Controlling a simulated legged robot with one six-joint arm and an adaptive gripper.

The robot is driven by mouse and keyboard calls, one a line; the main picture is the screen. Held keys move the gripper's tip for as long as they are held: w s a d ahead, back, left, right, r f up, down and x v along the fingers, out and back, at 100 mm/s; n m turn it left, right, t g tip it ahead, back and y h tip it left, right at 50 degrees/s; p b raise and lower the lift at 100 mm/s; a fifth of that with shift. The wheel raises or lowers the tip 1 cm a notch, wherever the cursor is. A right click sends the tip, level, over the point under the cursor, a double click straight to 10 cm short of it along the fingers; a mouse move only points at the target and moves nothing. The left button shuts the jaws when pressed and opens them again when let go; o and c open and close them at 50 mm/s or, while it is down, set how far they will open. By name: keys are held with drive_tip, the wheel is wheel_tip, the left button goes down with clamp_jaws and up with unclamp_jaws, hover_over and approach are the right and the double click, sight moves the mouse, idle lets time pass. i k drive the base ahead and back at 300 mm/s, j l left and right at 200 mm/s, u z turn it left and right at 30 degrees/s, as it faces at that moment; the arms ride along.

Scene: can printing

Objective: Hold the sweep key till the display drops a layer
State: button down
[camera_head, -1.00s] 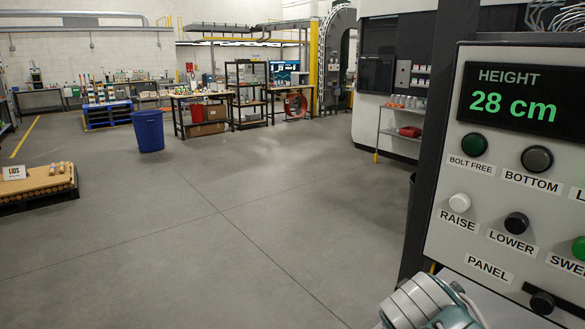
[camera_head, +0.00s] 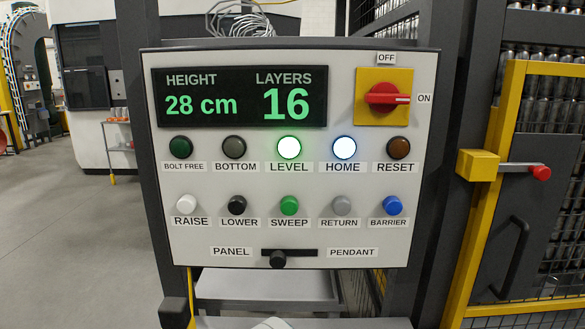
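The control panel (camera_head: 215,250) faces me in the head view. Its display (camera_head: 240,97) reads HEIGHT 28 cm and LAYERS 16. The green sweep key (camera_head: 289,206) sits in the lower row, between the black lower key (camera_head: 237,206) and the grey return key (camera_head: 341,206). Nothing covers it. The LEVEL lamp (camera_head: 289,148) glows green and the HOME lamp (camera_head: 344,148) glows white-blue. The BOLT FREE, BOTTOM and RESET lamps look dark. A small pale piece shows at the bottom edge, too little to identify. My gripper is not visible.
The red rotary switch (camera_head: 384,97) points to ON. A yellow-framed gate (camera_head: 505,170) with a red-knobbed latch stands right, with cans behind. Open floor (camera_head: 75,225) lies left.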

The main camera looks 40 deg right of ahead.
sight(289, 204)
drive_tip(key=z, duration=0.95)
